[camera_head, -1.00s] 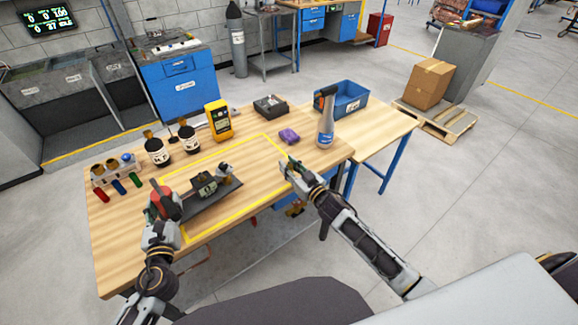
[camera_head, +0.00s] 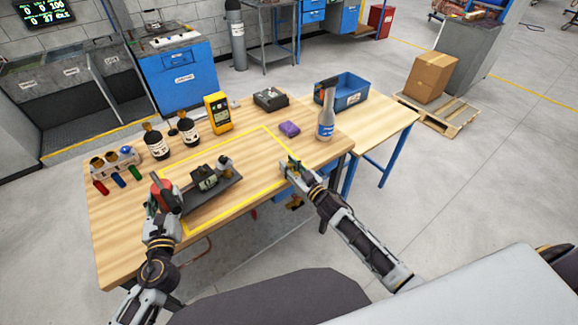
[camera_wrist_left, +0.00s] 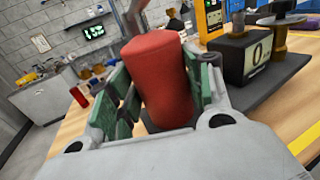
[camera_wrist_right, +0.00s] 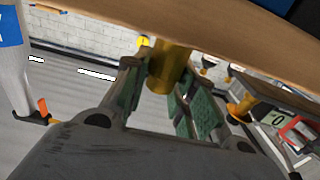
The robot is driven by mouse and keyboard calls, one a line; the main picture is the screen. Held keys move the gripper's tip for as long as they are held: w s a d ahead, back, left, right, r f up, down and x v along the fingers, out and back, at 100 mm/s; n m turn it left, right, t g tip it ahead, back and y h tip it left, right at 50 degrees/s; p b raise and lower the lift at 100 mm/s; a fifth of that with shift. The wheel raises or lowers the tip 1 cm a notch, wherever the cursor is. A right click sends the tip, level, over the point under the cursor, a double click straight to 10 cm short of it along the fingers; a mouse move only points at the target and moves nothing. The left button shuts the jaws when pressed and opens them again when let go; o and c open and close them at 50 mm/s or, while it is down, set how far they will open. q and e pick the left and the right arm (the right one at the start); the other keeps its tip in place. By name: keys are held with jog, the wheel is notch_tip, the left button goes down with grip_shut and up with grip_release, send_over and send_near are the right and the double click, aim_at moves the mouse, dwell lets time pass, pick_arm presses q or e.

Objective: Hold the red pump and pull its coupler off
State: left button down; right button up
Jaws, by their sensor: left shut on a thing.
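A brass post with a grey disc (camera_wrist_left: 276,42) stands on the base. My right gripper (camera_head: 288,166) is above the table's front edge, apart from the pump. A brass cylinder, seemingly the coupler (camera_wrist_right: 170,66), is between its fingers in the right wrist view, which is upside down.
Bottles (camera_head: 190,132), a yellow meter (camera_head: 217,114) and a rack with coloured handles (camera_head: 115,163) stand behind. The yellow-outlined area (camera_head: 267,127) has free room.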

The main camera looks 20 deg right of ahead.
jog(key=o, duration=0.4)
jog(key=shift+c, duration=0.2)
jog(key=shift+r, duration=0.1)
jog(key=v, duration=1.2)
jog(key=shift+b, duration=0.45)
dwell(0.4)
jog(key=shift+r, duration=0.1)
dwell(0.8)
